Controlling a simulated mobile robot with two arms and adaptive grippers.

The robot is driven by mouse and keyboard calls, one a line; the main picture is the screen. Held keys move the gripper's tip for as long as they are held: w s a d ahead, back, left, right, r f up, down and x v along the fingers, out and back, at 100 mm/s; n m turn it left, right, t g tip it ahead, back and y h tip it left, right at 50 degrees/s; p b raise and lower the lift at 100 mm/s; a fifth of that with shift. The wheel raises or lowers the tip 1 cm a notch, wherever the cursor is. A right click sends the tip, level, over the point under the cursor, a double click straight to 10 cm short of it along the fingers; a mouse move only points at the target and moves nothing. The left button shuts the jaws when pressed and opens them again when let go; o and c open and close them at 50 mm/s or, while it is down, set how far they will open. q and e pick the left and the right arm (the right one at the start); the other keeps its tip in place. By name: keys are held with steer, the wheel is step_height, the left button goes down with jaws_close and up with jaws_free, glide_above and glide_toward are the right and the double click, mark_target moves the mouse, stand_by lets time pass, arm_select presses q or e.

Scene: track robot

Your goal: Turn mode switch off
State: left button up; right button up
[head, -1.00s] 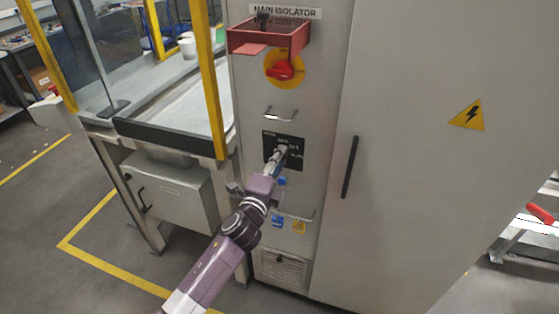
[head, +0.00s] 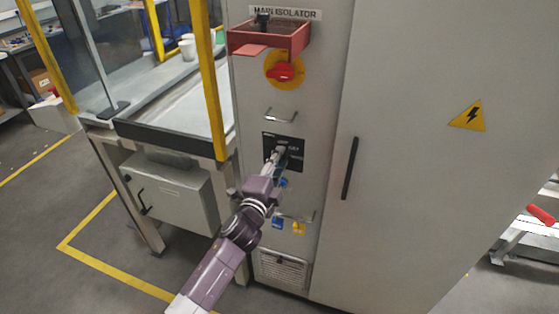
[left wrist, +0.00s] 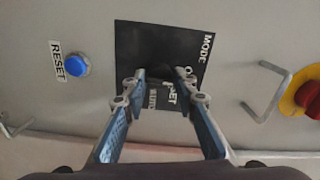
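The mode switch is on a black square plate (head: 297,146) on the grey cabinet front. The left wrist view shows the plate (left wrist: 140,38) with a MODE label and smaller position labels, partly covered. The dark switch knob (left wrist: 160,72) is in the plate's middle and hard to make out against it; its pointing direction is unclear. My left gripper (head: 277,155) is at the plate in the head view. In the wrist view its fingers (left wrist: 160,84) are spread, one on each side of the knob; contact cannot be told. My right gripper is not in view.
A blue RESET button (left wrist: 76,65) sits beside the plate. A metal handle (head: 281,117) and the red main isolator knob (head: 285,72) are above it. Another handle (head: 296,217) is below. A yellow-framed workstation stands left; a tall cabinet door (head: 420,150) is right.

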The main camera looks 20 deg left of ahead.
arm_select(q)
steer(key=o, duration=0.3)
steer(key=shift+o, duration=0.2)
steer(key=shift+s, duration=0.1)
steer(key=s, duration=1.2)
steer(key=shift+a, duration=0.2)
steer(key=shift+w, duration=0.1)
